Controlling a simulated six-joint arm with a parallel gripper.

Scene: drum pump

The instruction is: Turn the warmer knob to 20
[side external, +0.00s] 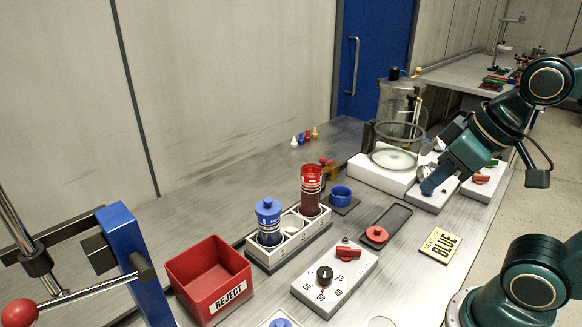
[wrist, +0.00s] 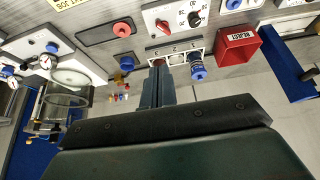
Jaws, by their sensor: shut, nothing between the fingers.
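The warmer is a white box (side external: 335,279) with a black knob (side external: 324,276) on top, right of centre at the front in the side view. Marks 30, 40, 50 and 60 show around the knob; I cannot make out 20 or read the pointer surely. A red lever (side external: 350,252) sits behind the knob. The wrist view shows the warmer (wrist: 174,12) and knob (wrist: 195,19) at the top. My gripper (side external: 427,188) is shut and empty, near the white panels at the back right, well away from the knob. Its closed fingers show in the wrist view (wrist: 157,78).
A rack (side external: 290,240) with a blue-capped bottle (side external: 268,222) and a red-capped one (side external: 311,190) stands behind the warmer. A red REJECT bin (side external: 208,279) is left of it.

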